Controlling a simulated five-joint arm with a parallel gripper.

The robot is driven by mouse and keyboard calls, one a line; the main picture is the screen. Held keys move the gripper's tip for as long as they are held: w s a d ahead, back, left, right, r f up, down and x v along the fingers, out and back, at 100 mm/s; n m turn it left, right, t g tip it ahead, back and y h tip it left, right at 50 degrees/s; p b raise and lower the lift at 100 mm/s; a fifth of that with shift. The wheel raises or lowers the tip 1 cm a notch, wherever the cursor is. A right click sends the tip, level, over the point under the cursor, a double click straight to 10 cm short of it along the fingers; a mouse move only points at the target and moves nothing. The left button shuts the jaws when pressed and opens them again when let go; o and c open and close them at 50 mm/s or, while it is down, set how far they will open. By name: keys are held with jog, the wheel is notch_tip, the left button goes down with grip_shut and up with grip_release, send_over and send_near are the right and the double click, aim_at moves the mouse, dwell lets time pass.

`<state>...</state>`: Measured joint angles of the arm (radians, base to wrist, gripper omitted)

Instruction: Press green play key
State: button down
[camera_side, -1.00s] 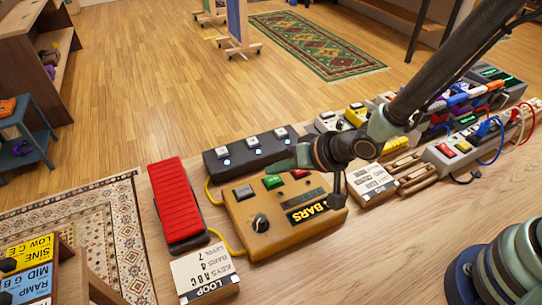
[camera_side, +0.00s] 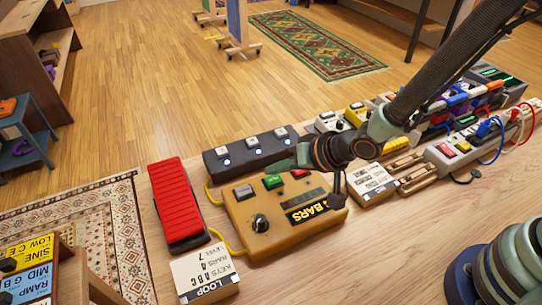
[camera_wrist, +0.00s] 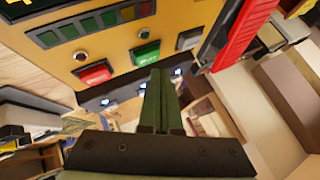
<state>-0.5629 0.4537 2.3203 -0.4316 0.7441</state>
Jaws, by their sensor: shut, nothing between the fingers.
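The green play key (camera_side: 272,181) is on the top of an orange looper box (camera_side: 285,225), between a grey key (camera_side: 244,191) and a red key (camera_side: 300,173). In the wrist view the green key (camera_wrist: 146,54) lies just beyond my fingertips, with the red key (camera_wrist: 97,74) to its left and the pale key (camera_wrist: 190,38) to its right. My gripper (camera_side: 270,167) is shut and empty, its green fingers just behind the green key in the side view. It also shows in the wrist view (camera_wrist: 158,74). Whether the fingertips touch the key cannot be told.
A black three-switch pedal (camera_side: 250,150) stands close behind the box. A red treadle pedal (camera_side: 175,200) is at its left, and a white LOOP card (camera_side: 205,272) is at front left. Several pedals and cables crowd the right. The front of the table is clear.

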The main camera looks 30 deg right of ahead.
aim_at(277, 183)
jog(key=shift+f, duration=0.2)
dwell(0.6)
jog(key=shift+f, duration=0.25)
jog(key=shift+f, duration=0.55)
dwell(1.0)
jog(key=shift+r, duration=0.95)
jog(key=shift+r, duration=2.5)
